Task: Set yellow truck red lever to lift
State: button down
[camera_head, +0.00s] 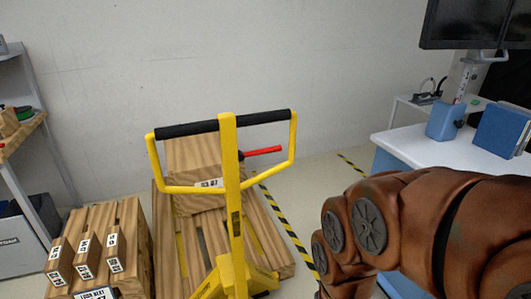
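The yellow truck (237,250) stands in the middle, its upright mast rising to a yellow handle loop with black grips. The red lever (263,151) sticks out to the right from near the mast, inside the handle loop, roughly level and tipped slightly up at its outer end. My brown arm fills the lower right, to the right of the truck and apart from the lever. My gripper is not visible.
A wooden pallet (268,243) with a wooden crate (190,156) lies behind the truck. Another pallet (133,238) with several labelled blocks is at left, near a shelf (35,135). A white desk (430,149) with a monitor stands at right. Striped floor tape (285,225) runs between.

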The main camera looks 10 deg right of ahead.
aim_at(263, 151)
jog(key=u, duration=1.95)
jog(key=k, duration=0.45)
jog(key=z, duration=0.95)
